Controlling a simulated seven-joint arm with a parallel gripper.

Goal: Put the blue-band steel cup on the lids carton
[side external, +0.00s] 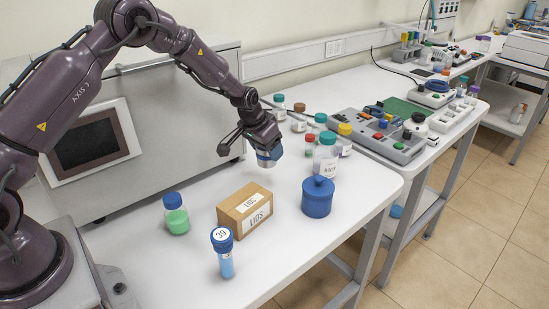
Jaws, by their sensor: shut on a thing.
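The lids carton (246,210) is a brown box with white LIDS labels, standing on the white bench near its front edge. The blue-band steel cup (268,158) hangs in the air above and slightly right of the carton, clear of it. My gripper (262,146) is shut on the cup, coming down from the upper left. The cup's upper part is partly hidden by the fingers. The carton's top looks bare.
A blue lidded pot (317,197) stands right of the carton. A green-liquid bottle (176,214) and a blue-capped tube (223,252) stand left and in front. Several capped bottles, including a large one (326,156), crowd behind right. A grey machine (150,130) stands behind.

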